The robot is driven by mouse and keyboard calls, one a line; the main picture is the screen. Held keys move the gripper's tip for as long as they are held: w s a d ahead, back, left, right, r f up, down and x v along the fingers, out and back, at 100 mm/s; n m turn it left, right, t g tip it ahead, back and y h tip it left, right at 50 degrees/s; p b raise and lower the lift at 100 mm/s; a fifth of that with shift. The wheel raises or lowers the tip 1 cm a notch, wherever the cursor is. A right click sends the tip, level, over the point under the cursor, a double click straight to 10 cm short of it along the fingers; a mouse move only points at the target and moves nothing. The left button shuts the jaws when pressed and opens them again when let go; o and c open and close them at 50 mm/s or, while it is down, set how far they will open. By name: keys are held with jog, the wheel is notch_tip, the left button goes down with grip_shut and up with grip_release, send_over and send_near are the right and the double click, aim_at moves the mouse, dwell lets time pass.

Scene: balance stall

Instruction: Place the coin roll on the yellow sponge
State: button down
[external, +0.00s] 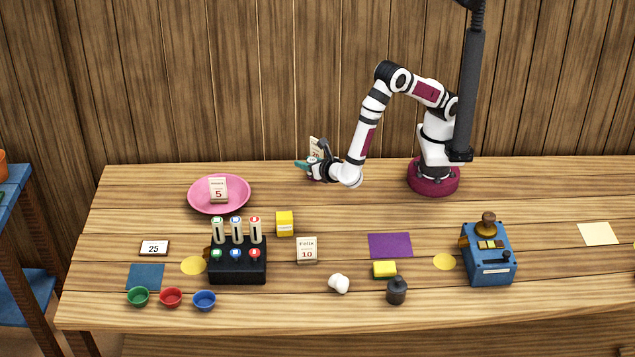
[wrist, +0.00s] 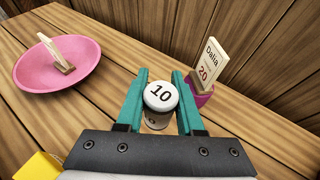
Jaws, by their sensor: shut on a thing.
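My gripper (external: 308,168) is over the back of the table, left of my base. The yellow sponge (external: 385,269) appears to be the low yellow block near the front, right of centre. Its top looks bare. My gripper is well behind and to the left of it.
A "Dalia 20" card (wrist: 208,50) stands close beyond my gripper in a magenta holder. A pink plate (external: 235,206) bears a card. A yellow box (external: 284,223) stands mid-table. A dark weight (external: 396,291) and white object (external: 339,284) flank the sponge; a purple mat (external: 390,245) lies behind it.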

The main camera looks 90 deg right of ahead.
jog(key=s+a+r+n+t+y, duration=0.1)
jog(key=s+a+n+t+y, duration=0.15)
jog(key=a, duration=0.45)
jog(key=s+a+r+n+t+y, duration=0.2)
jog(key=a+n+y, duration=0.15)
jog(key=a, duration=0.35)
jog(key=n+t+y, duration=0.2)
jog(key=n+y, duration=0.2)
send_over(374, 266)
notch_tip(374, 266, down, 6)
jog(key=r, duration=0.1)
jog(key=shift+f, duration=2.5)
jog(key=c, duration=0.5)
grip_release()
jog(key=shift+f, duration=0.15)
jog(key=shift+c, duration=0.2)
